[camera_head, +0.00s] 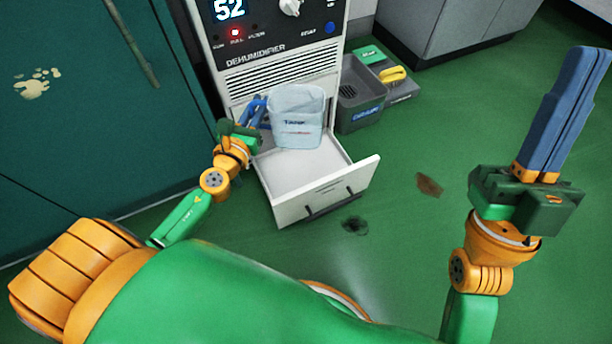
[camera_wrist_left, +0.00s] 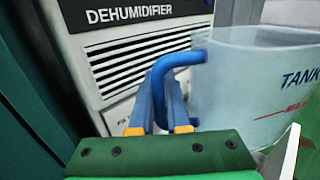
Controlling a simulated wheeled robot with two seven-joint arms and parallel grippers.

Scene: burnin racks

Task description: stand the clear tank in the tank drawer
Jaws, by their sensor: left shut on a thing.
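The clear tank (camera_head: 297,120) is a pale, see-through bucket with a blue handle (camera_wrist_left: 178,58) on its left side. My left gripper (camera_head: 257,108) is shut on that handle, and its fingers also show in the left wrist view (camera_wrist_left: 160,103). The tank is upright over the back part of the tank drawer (camera_head: 300,176), close to the dehumidifier front. I cannot tell whether its bottom touches the drawer floor. The white drawer is pulled out, its front part bare. My right gripper (camera_head: 580,95) is shut and empty, raised at the far right.
The dehumidifier (camera_head: 275,75) stands behind the drawer. A grey bin (camera_head: 360,108) and a grey box with green and yellow things (camera_head: 398,85) stand to its right. A teal cabinet (camera_head: 80,110) is at left. Dark stains (camera_head: 355,225) mark the open green floor.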

